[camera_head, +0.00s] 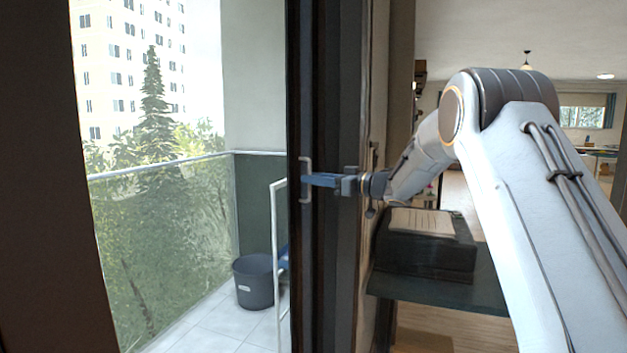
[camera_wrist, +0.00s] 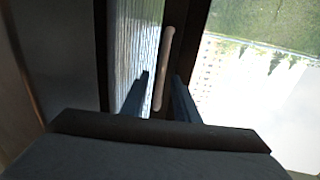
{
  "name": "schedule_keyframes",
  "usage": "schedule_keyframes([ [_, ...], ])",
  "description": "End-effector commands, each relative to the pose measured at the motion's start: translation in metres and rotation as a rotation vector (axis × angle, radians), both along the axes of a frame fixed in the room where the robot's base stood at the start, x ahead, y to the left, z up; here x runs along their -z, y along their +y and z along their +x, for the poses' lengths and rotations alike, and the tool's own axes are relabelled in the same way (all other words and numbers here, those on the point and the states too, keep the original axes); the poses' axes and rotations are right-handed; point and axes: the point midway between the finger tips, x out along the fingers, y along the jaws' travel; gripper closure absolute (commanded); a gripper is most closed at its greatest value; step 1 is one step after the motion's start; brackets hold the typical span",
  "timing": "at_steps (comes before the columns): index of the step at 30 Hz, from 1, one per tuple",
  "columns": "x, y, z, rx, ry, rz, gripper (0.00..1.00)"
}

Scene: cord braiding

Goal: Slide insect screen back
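A slim pale bar handle (camera_head: 306,180) stands upright on a dark vertical frame (camera_head: 308,90) at the edge of the balcony opening. My gripper (camera_head: 308,180) reaches it from the right with its blue fingers. In the wrist view the handle (camera_wrist: 166,60) lies between the two fingers (camera_wrist: 162,80), with a gap seen on either side, so the gripper looks open around it. A finely lined, pale panel (camera_wrist: 133,40) beside the handle may be the insect screen's mesh, but I cannot be sure. No mesh can be made out in the head view.
The opening left of the frame shows a tiled balcony with a dark bucket (camera_head: 254,282), a white-framed item (camera_head: 279,240) and a glass railing (camera_head: 160,240). To the right, a dark shelf (camera_head: 440,288) holds a dark box with papers (camera_head: 422,222), below my arm.

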Motion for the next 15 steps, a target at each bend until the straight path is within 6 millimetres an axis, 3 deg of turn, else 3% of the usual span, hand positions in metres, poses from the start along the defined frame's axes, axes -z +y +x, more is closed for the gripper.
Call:
schedule_keyframes([
  [5,0.001,-0.003,-0.002,0.000,0.001,-0.001,0.72],
  [15,0.001,-0.045,-0.028,-0.001,0.000,0.000,0.72],
])
